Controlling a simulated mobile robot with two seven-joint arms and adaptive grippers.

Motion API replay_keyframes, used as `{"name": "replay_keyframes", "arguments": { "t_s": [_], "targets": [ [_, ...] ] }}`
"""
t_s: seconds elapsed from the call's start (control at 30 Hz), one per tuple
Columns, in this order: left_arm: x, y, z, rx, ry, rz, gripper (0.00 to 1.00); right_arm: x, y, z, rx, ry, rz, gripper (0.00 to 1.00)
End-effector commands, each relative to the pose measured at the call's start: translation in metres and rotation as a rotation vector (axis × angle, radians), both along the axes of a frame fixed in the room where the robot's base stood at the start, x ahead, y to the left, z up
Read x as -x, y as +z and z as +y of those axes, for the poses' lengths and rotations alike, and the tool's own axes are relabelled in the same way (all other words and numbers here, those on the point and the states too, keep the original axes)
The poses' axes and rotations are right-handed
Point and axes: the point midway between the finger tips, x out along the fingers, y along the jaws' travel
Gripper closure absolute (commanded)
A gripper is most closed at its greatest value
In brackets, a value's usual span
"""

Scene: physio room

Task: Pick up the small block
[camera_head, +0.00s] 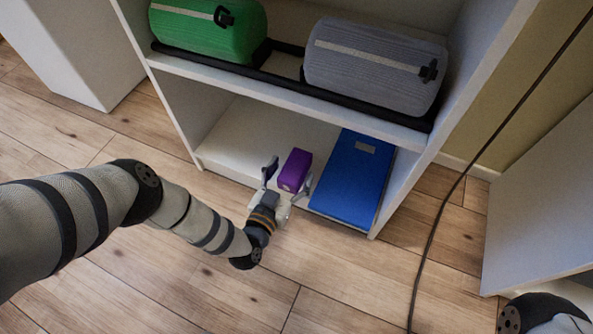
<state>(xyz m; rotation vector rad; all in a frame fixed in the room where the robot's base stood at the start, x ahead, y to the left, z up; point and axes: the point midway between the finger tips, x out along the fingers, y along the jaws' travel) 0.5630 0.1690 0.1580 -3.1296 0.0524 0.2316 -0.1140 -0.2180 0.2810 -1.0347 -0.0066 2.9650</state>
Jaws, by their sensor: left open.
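The small block (296,169) is purple and lies on the bottom shelf of the white shelving unit, near its front edge. My left gripper (286,174) reaches in from the left, just in front of the block. Its two fingers are spread, one on the left of the block and one on the right by its near end. I cannot tell whether either finger touches the block. Of my right arm only a small part shows at the lower right corner; its gripper is out of the picture.
A flat blue block (349,182) lies on the bottom shelf just right of the purple block. Above, a black-rimmed tray (278,73) holds a green roll (205,30) and a grey roll (374,66). A dark cable (463,180) hangs at the right. Wooden floor lies open in front.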

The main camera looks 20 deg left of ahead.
Motion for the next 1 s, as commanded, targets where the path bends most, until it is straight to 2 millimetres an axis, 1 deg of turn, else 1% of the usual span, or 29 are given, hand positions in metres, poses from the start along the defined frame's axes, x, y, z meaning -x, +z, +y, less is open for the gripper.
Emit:
{"name": "replay_keyframes", "arguments": {
  "t_s": [0.03, 0.1, 0.17, 0.23, 0.4, 0.43, 0.47, 0.5, 0.57, 0.6, 0.63, 0.67, 0.9, 1.0],
  "targets": [
    [-0.010, -0.009, 0.002, 0.000, 0.002, -0.001, 0.30, -0.001, -0.010, 0.001, -0.002, 0.000, 0.001, 0.73],
    [-0.022, -0.010, 0.001, -0.001, 0.000, -0.002, 0.30, -0.002, -0.014, 0.002, -0.005, 0.002, -0.001, 0.73],
    [-0.029, -0.010, 0.001, 0.000, 0.000, -0.001, 0.30, -0.003, -0.015, 0.002, -0.005, 0.003, -0.001, 0.73],
    [-0.032, -0.009, 0.001, -0.001, 0.000, -0.001, 0.30, -0.003, -0.015, 0.002, -0.006, 0.002, -0.001, 0.73],
    [-0.032, -0.009, 0.000, 0.000, -0.001, 0.001, 0.30, -0.002, -0.014, 0.003, -0.006, 0.002, -0.001, 0.73],
    [-0.032, -0.009, 0.000, 0.000, -0.001, 0.001, 0.35, -0.002, -0.014, 0.003, -0.006, 0.002, -0.001, 0.73],
    [-0.032, -0.009, 0.000, 0.000, -0.001, 0.001, 0.41, -0.002, -0.014, 0.003, -0.006, 0.002, -0.001, 0.73],
    [-0.032, -0.009, 0.000, 0.000, -0.001, 0.001, 0.50, -0.002, -0.014, 0.002, -0.006, 0.002, -0.001, 0.73],
    [-0.032, -0.009, 0.000, 0.000, -0.001, 0.001, 0.64, -0.002, -0.014, 0.002, -0.006, 0.002, -0.001, 0.73],
    [-0.032, -0.009, 0.000, 0.000, -0.001, 0.001, 0.73, -0.002, -0.014, 0.002, -0.006, 0.002, -0.001, 0.73],
    [-0.032, -0.009, 0.000, 0.000, -0.001, 0.001, 0.80, -0.002, -0.014, 0.002, -0.006, 0.002, -0.001, 0.73],
    [-0.032, -0.009, 0.000, 0.000, -0.001, 0.001, 0.82, -0.003, -0.014, 0.002, -0.006, 0.002, -0.001, 0.73],
    [-0.031, -0.009, 0.000, 0.000, -0.001, 0.001, 0.82, -0.003, -0.014, 0.002, -0.006, 0.002, -0.001, 0.73],
    [-0.032, -0.004, 0.000, 0.001, -0.001, 0.001, 0.82, -0.002, -0.012, 0.002, -0.005, 0.002, -0.001, 0.73]
  ]
}}
